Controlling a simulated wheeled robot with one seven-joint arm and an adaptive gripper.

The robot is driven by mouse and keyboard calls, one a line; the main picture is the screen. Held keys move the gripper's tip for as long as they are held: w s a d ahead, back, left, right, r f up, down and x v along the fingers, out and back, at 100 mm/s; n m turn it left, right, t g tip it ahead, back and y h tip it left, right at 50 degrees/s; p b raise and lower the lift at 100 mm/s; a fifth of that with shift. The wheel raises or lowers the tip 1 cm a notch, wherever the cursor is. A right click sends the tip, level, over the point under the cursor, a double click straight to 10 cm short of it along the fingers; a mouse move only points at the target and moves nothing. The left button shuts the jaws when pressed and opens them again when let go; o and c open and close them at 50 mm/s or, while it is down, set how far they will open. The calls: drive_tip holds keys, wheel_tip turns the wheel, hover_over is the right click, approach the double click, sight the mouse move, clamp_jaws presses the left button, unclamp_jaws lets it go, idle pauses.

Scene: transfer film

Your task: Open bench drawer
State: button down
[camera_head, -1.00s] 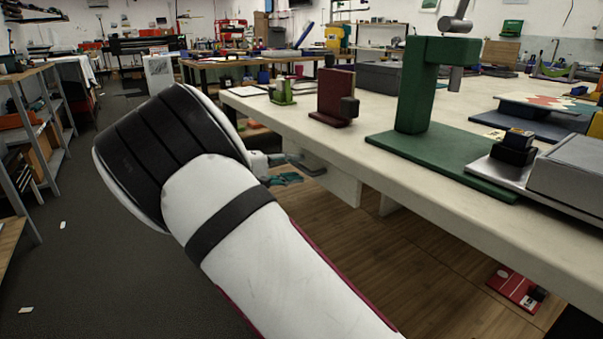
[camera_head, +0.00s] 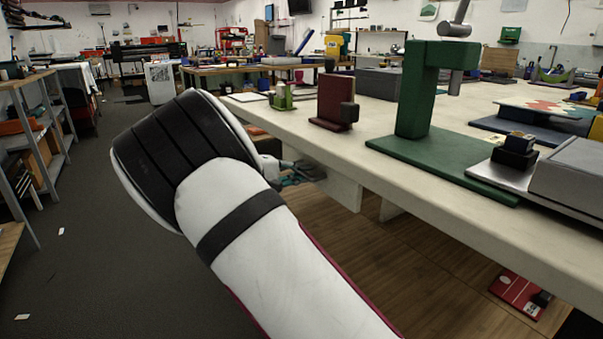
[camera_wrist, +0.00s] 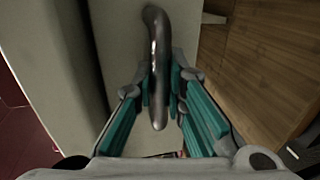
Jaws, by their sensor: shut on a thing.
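The workbench (camera_head: 390,188) has a pale top. Under its near edge is the pale drawer front (camera_head: 341,190), which also fills the middle of the wrist view (camera_wrist: 125,50). A dark metal bar handle (camera_wrist: 157,28) stands on the drawer front. My gripper (camera_head: 312,172) is at this handle under the bench edge. In the wrist view, its teal-lined fingers (camera_wrist: 161,88) are on both sides of the handle and shut on it. The head view shows the handle poorly behind the fingers. I cannot see any clear gap at the drawer.
A green press (camera_head: 415,95), a dark red block (camera_head: 335,97) and a small green item (camera_head: 283,97) stand on the bench. Brown wood boards (camera_head: 400,250) lie below it. A grey shelf (camera_head: 50,135) is at the left. The dark floor between is mostly clear.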

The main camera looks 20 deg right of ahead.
drive_tip(key=f+p+v, duration=0.2)
drive_tip(key=v, duration=0.7)
drive_tip(key=f+p+v, duration=0.2)
drive_tip(key=v, duration=0.8)
drive_tip(key=shift+a+p, duration=0.4)
drive_tip(key=shift+s, duration=0.15)
drive_tip(key=c, duration=1.6)
unclamp_jaws()
drive_tip(key=v, duration=1.2)
drive_tip(key=shift+f, duration=0.1)
